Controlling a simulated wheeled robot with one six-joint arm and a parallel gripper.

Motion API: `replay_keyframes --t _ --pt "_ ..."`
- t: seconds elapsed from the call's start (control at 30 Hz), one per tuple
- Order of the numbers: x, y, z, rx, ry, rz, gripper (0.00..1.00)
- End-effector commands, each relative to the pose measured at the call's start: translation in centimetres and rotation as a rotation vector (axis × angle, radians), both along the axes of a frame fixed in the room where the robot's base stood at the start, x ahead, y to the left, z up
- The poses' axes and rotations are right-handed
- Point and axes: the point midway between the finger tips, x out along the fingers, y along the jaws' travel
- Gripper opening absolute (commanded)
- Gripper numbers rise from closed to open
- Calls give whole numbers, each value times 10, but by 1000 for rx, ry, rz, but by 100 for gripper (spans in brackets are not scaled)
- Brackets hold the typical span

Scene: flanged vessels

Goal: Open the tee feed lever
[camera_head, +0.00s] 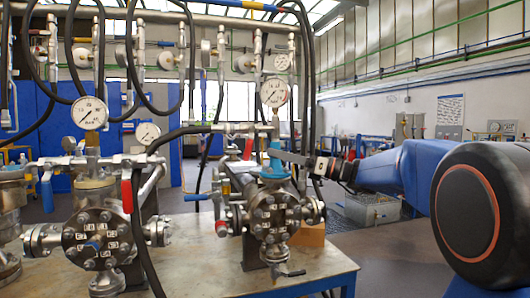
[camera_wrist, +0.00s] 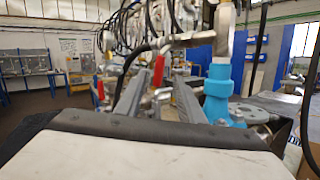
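The right flanged vessel (camera_head: 272,215) stands on the table with a blue fitting (camera_head: 274,160) and a pressure gauge (camera_head: 274,92) above it. A red lever (camera_head: 248,148) sits on the pipework just left of that fitting; I cannot tell for certain that it is the tee feed lever. My gripper (camera_head: 281,153) reaches in from the right beside the blue fitting. In the wrist view my gripper (camera_wrist: 159,76) has its two grey fingers apart, with a red lever (camera_wrist: 158,70) and metal fittings seen between them. The blue fitting (camera_wrist: 217,92) is right of the fingers there.
A second vessel (camera_head: 96,238) with its own gauge (camera_head: 89,112) stands at the left of the table (camera_head: 195,262). A blue lever (camera_head: 197,197) and another red lever (camera_head: 222,228) lie left of the right vessel. Black hoses (camera_head: 135,210) hang around the pipework.

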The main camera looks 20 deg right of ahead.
Motion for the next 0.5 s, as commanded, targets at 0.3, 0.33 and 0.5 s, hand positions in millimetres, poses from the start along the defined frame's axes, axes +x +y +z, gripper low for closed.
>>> replay_keyframes --t 0.3,0.33,0.5 --pt "-17 -24 -7 0 0 -1 35" --pt "-17 -25 -7 0 0 -1 35" --pt "-18 -26 -7 0 0 0 35"
